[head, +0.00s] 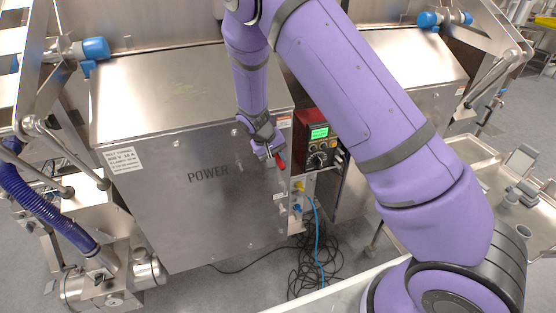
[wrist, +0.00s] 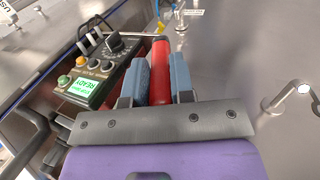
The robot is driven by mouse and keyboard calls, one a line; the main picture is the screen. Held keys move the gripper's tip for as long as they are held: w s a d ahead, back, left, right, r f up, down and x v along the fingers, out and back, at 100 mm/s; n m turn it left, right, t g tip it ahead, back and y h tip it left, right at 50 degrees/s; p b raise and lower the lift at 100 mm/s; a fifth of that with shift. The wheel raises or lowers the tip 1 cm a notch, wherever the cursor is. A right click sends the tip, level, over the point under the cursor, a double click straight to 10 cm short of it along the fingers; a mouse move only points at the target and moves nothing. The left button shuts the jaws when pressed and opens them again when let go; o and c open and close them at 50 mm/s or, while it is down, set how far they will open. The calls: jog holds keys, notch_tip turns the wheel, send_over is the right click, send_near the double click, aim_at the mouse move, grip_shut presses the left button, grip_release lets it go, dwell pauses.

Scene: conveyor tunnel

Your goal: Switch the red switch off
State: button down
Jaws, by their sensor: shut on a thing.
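The red switch (wrist: 160,72) is a red bar between the two blue-grey fingers of my gripper (wrist: 161,80) in the wrist view. My gripper is shut on it, with a finger on each side. In the head view a small part of the red switch (head: 281,164) shows at the tip of my gripper (head: 270,155), beside the right edge of the steel POWER panel. The base of the switch is hidden behind the gripper, so its exact position cannot be told.
A control box (head: 318,140) with a green display, buttons and a black knob is close by; it also shows in the wrist view (wrist: 100,68). Below are a blue cable (head: 318,240) and coiled black cables (head: 318,262). A steel tray table (head: 475,155) stands at right.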

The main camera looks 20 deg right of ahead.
jog(key=h, duration=0.5)
jog(key=shift+a+f, duration=0.1)
jog(key=shift+a, duration=0.05)
jog(key=h, duration=0.5)
jog(key=shift+h, duration=0.4)
jog(key=c, duration=1)
grip_release()
notch_tip(320, 180, up, 3)
jog(key=shift+r, duration=0.1)
jog(key=o, duration=0.4)
jog(key=shift+s+r, duration=0.2)
jog(key=shift+s, duration=0.3)
jog(key=s, duration=0.5)
jog(key=s+r, duration=0.1)
jog(key=s, duration=0.9)
jog(key=shift+r, duration=0.15)
jog(key=c, duration=0.4)
